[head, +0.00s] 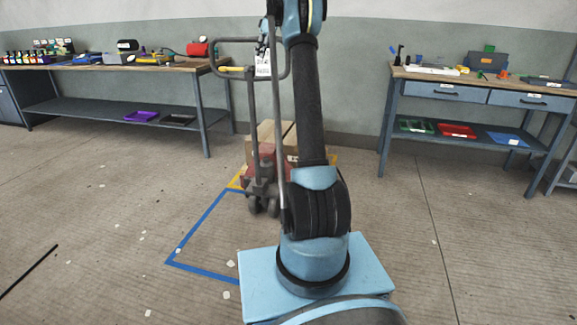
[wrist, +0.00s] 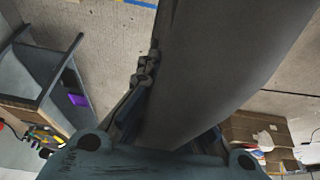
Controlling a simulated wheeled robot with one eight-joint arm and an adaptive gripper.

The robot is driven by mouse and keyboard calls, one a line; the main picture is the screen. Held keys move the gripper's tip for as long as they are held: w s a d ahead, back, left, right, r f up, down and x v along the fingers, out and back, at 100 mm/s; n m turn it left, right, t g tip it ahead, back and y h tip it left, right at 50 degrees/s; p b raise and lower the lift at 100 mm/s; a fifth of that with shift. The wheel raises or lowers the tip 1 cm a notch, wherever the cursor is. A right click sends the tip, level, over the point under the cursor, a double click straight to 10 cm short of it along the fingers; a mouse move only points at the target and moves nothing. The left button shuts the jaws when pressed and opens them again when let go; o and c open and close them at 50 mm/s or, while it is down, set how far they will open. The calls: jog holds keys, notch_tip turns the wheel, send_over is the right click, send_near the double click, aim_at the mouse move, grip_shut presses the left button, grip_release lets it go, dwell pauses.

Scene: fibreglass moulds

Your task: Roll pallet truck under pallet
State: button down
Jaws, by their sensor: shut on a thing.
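The pallet truck (head: 263,190) stands upright beyond my arm's base, with dark wheels, a reddish body and a tall grey loop handle (head: 221,66). My gripper (head: 262,46) is at the top of the handle, shut on it and partly hidden by the handle and my arm. In the wrist view a broad grey bar fills the middle, with dark finger pads (wrist: 146,72) against its left side. Brown boxes (head: 265,132) stand just behind the truck, partly hidden by my arm. The pallet under them is mostly hidden, so I cannot tell how far the forks reach.
Blue floor tape (head: 200,228) outlines an area in front of the truck, with yellow tape (head: 237,181) near its wheels. A workbench (head: 120,66) stands at the left and another bench (head: 478,88) at the right. The floor between is open, with small pale scraps.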

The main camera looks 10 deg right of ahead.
jog(key=shift+a+r, duration=0.1)
jog(key=shift+a, duration=0.05)
dwell(0.3)
jog(key=w+d, duration=0.3)
jog(key=w, duration=0.3)
jog(key=shift+w, duration=0.35)
jog(key=shift+d, duration=0.15)
dwell(0.8)
jog(key=c, duration=1.7)
grip_release()
